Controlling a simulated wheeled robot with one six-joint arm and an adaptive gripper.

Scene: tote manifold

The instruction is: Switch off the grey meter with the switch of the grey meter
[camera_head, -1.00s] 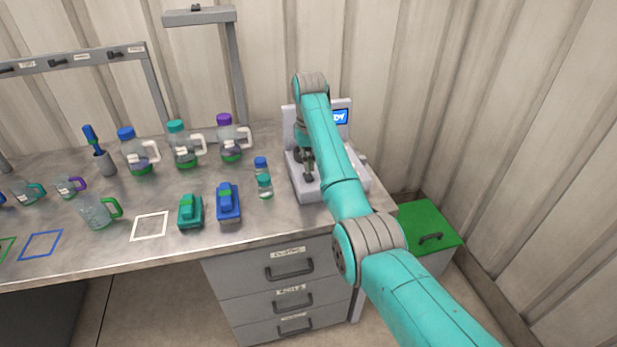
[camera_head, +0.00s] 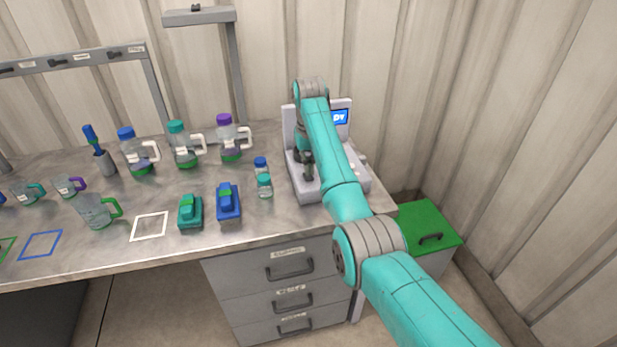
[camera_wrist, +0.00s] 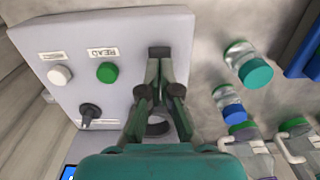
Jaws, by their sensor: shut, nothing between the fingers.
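The grey meter (camera_head: 308,192) stands at the right end of the bench, with a lit blue screen (camera_head: 340,117) partly hidden by my arm. In the wrist view its pale panel (camera_wrist: 120,35) carries a white button (camera_wrist: 60,76), a green button (camera_wrist: 107,72) with a READ label, and a dark switch knob (camera_wrist: 90,112) with a label beside it. A round grey ring (camera_wrist: 158,125) shows behind my fingers. My gripper (camera_wrist: 160,54) is shut and empty over the panel, to the right of the green button and apart from the switch. It also shows in the head view (camera_head: 308,178).
Two small vials (camera_head: 264,186) stand just left of the meter. Blue (camera_head: 228,203) and teal (camera_head: 190,212) devices, jugs (camera_head: 184,148) and beakers stand further left. A green-topped box (camera_head: 425,225) is on the floor at right. Corrugated walls stand close behind.

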